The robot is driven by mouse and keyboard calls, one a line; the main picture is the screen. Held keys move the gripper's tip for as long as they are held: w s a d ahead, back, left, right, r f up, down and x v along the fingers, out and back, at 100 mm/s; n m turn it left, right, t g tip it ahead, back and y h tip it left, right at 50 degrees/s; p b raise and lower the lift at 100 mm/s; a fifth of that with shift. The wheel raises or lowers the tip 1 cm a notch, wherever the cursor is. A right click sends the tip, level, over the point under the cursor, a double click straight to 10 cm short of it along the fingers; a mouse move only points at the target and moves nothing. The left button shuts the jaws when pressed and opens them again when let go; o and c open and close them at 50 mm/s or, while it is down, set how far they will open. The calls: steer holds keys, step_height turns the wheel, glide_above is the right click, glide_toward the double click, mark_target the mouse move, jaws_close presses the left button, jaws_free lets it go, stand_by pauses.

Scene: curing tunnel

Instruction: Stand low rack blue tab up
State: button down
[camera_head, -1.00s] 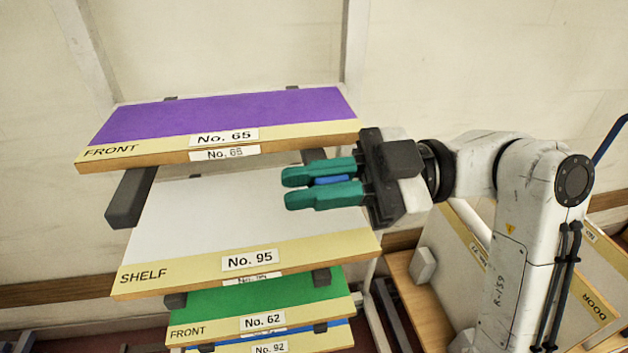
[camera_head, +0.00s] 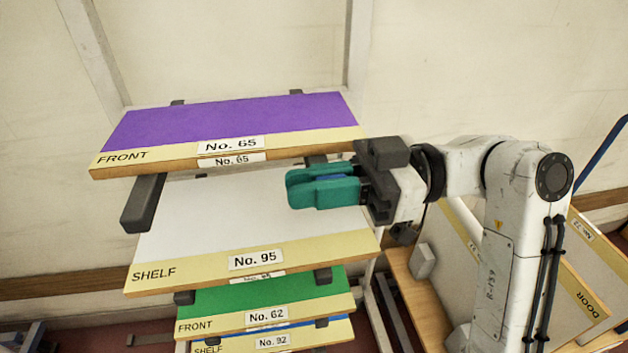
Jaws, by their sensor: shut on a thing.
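My gripper (camera_head: 305,189) has teal fingers and sits in front of the white panel No. 95 (camera_head: 185,225), below the front edge of the purple panel No. 65 (camera_head: 230,118). Its fingers are closed on a small blue thing (camera_head: 329,178), mostly hidden between them; I cannot tell its full shape or whether it is a tab. A low wooden rack (camera_head: 425,300) at the lower right holds pale panels (camera_head: 465,255) leaning on edge, partly hidden behind my arm. No blue tab shows on them.
The panels lie stacked on dark support arms (camera_head: 145,203), with a green panel No. 62 (camera_head: 225,308) and panel No. 92 (camera_head: 272,342) lowest. A blue bar (camera_head: 612,140) shows at the right edge.

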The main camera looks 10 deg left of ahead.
steer(key=shift+f, duration=0.1)
steer(key=c, duration=1.2)
jaws_free()
steer(key=b+v, duration=0.1)
steer(key=v, duration=1)
steer(key=shift+b, duration=0.3)
steer(key=shift+a, duration=0.1)
